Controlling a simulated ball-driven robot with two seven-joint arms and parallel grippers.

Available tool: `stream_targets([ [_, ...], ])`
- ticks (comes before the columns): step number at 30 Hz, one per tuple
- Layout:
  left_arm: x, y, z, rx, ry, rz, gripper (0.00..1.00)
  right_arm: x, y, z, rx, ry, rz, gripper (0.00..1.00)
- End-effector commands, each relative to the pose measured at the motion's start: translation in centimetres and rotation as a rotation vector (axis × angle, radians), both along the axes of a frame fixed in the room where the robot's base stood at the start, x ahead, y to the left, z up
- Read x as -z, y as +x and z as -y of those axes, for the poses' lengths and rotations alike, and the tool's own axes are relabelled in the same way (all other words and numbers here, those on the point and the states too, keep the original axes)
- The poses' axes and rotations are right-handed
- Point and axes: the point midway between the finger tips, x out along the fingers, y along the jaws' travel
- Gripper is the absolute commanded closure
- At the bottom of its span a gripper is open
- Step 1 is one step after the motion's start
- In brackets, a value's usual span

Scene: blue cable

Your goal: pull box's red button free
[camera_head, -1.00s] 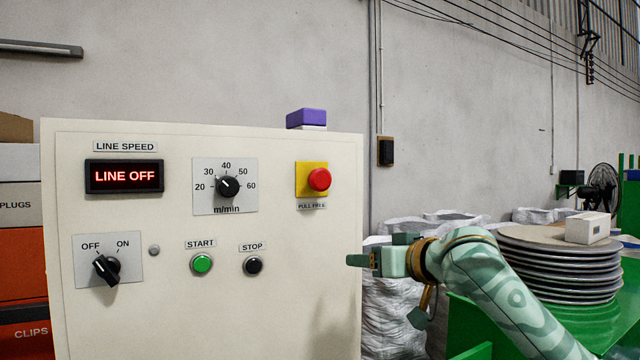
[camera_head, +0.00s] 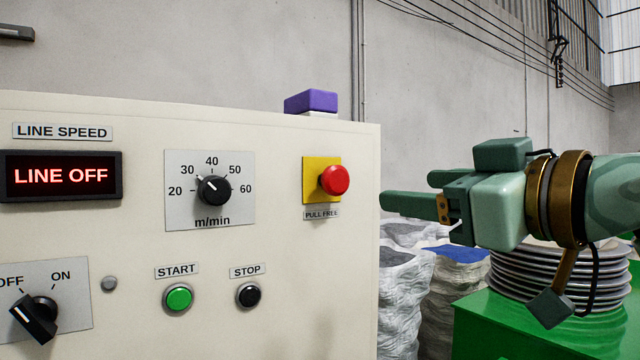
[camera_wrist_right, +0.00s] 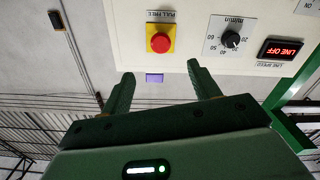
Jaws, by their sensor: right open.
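The red button (camera_head: 335,180) is a mushroom head on a yellow plate (camera_head: 309,196), at the upper right of the cream control box (camera_head: 130,245). A label below it reads "PULL FREE". My right gripper (camera_head: 415,192) is open and empty, to the right of the box and apart from the button, its fingers pointing left. In the right wrist view, which is upside down, the button (camera_wrist_right: 160,43) shows beyond the two spread fingers (camera_wrist_right: 160,84), roughly between them. My left gripper is not in view.
The box also carries a speed dial (camera_head: 214,190), a green start button (camera_head: 179,298), a black stop button (camera_head: 249,295) and an OFF/ON switch (camera_head: 35,318). A purple block (camera_head: 311,101) sits on top. White sacks (camera_head: 405,290) and stacked plates (camera_head: 545,275) stand to the right.

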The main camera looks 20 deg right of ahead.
Motion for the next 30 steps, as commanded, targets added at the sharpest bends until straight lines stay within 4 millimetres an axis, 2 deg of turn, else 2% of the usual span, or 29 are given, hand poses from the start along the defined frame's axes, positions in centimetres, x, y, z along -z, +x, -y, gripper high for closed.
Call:
stream_targets([
  [5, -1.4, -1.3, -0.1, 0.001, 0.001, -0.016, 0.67, -0.3, 1.5, -0.3, -0.003, -0.001, -0.006, 0.39],
  [8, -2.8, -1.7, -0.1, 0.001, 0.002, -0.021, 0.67, -0.5, 3.1, -0.5, -0.002, 0.000, -0.008, 0.39],
  [12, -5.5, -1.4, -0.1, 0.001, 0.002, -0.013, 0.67, -0.8, 5.7, -0.8, -0.001, 0.001, -0.008, 0.39],
  [18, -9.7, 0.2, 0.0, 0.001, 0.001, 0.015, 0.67, -0.8, 8.1, -1.2, -0.002, -0.001, -0.008, 0.39],
  [21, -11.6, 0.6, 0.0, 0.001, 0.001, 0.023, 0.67, -0.8, 10.5, -1.6, -0.003, 0.003, -0.009, 0.39],
  [27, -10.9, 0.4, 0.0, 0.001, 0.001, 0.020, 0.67, 0.1, 14.3, -2.1, -0.002, 0.002, -0.003, 0.39],
  [30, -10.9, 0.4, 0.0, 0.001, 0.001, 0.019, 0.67, 0.1, 15.4, -2.2, -0.002, 0.002, -0.002, 0.39],
])
